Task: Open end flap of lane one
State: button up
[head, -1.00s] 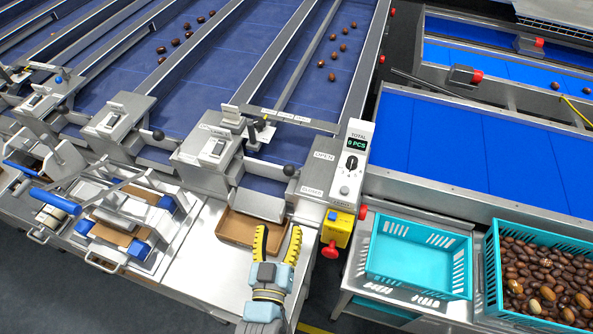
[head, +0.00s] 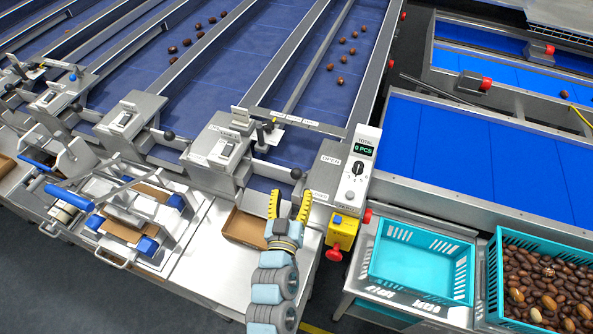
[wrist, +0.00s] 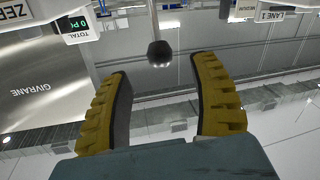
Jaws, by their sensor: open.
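The end of the rightmost lane (head: 262,184), beside the counter box, has a metal end flap (head: 256,203) above a brown tray. A lever with a black ball knob (head: 296,174) stands at its right side, near the OPEN label (head: 331,160). My gripper (head: 290,197) is open and empty, with yellow fingers pointing at the lever. In the wrist view the knob (wrist: 160,53) is centred beyond the gap between the fingertips (wrist: 160,72), apparently not touched. A LANE 1 label (wrist: 270,14) shows there upside down. The gripper partly hides the lane end.
The counter box (head: 357,168) reading 0 PCS stands just right of the lever, above a yellow emergency-stop box (head: 342,233). A brown tray (head: 240,228) lies below the lane end. An empty teal crate (head: 418,292) and a teal crate of dates (head: 493,275) are at right.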

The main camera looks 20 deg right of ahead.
aim_at(296, 178)
jog(key=p+x, duration=0.1)
jog(key=x, duration=0.5)
jog(key=shift+r, duration=0.15)
jog(key=shift+w+d, duration=0.25)
jog(key=shift+w, duration=0.15)
grip_shut()
